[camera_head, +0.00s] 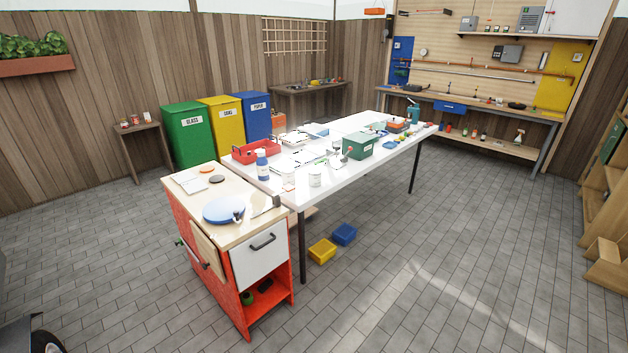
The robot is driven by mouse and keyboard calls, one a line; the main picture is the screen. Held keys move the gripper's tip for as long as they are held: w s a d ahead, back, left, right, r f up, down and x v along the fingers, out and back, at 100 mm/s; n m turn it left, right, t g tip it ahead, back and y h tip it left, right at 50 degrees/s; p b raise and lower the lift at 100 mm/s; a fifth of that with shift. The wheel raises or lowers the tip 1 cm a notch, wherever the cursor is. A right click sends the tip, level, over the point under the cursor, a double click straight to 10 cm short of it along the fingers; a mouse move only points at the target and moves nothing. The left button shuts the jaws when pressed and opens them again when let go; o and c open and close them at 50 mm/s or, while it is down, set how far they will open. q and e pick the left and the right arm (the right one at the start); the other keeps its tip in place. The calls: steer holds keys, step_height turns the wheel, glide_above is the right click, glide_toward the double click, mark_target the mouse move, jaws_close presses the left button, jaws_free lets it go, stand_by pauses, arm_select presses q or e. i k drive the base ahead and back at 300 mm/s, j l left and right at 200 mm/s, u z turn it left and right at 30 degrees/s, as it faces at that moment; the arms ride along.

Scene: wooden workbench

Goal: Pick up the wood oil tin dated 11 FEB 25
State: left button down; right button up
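No tin with a readable "11 FEB 25" date shows; print this small cannot be read. Small cans (135,120) stand on the little wooden side table (136,129) at the left. I cannot tell whether any of these is the wood oil tin. Neither of my grippers is in view.
A red cabinet (215,284) with a wooden top stands at the table's near end. Green (187,137), yellow (223,122) and blue (254,115) bins line the left fence. Yellow (322,251) and blue (344,234) boxes lie on the floor. Paving at right is clear.

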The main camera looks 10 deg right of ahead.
mark_target(315, 175)
steer(key=i+l+u, duration=0.1)
steer(key=l, duration=0.4)
steer(key=i+l, duration=0.15)
steer(key=l, duration=0.35)
steer(key=i+l+u, duration=0.15)
steer(key=l, duration=0.35)
steer(key=l+u, duration=0.1)
steer(key=l, duration=0.4)
